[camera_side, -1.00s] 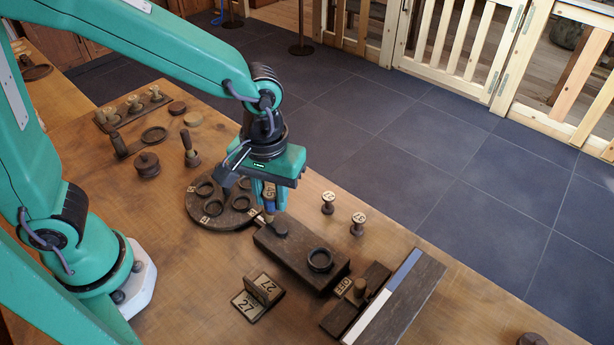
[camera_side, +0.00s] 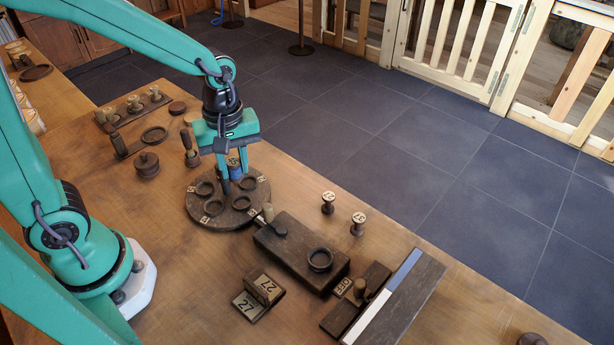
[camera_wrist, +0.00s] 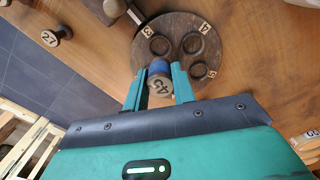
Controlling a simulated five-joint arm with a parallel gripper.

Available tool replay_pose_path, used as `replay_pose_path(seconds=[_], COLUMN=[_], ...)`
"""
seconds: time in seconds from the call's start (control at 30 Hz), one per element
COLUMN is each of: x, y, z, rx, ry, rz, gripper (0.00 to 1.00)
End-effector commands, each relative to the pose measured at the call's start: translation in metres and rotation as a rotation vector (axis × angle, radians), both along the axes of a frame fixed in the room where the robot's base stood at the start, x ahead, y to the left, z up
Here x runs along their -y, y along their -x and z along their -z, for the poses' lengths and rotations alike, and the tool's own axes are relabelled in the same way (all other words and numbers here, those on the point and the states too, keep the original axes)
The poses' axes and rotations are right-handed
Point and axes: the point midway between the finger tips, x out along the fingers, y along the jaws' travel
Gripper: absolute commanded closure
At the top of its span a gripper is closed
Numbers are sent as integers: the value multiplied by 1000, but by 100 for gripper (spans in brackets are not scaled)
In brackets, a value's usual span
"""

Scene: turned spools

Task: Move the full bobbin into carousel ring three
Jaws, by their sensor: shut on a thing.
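My gripper (camera_side: 234,182) is shut on a bobbin wound in blue (camera_side: 236,161), with a pale numbered end. In the wrist view the bobbin (camera_wrist: 159,80) sits between both fingers (camera_wrist: 159,85), its numbered end towards the camera. The round dark wooden carousel (camera_side: 192,214) lies under the gripper and carries several raised rings with small number tags. In the wrist view the ring beside tag 3 (camera_wrist: 160,45) looks empty and lies just past the bobbin; tag 4 (camera_wrist: 204,27) is to its right. I cannot tell how far the bobbin is above the carousel.
A dark block with a ring (camera_side: 320,260) stands in front of the carousel. Two numbered spools (camera_side: 327,202) (camera_side: 358,224) stand to the right. A "27" card stand (camera_side: 257,295) and an OFF switch (camera_side: 343,286) are nearer.

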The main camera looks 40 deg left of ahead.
Motion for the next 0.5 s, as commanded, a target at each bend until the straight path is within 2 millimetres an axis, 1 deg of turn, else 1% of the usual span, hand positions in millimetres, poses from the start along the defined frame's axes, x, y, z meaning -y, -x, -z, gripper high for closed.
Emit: replay_pose_path(seconds=[0.27,0.5], x=[0,0], y=[0,0], z=[5,18], rx=[-1,-2], ry=[0,0], rz=[2,3], gripper=[95,95])
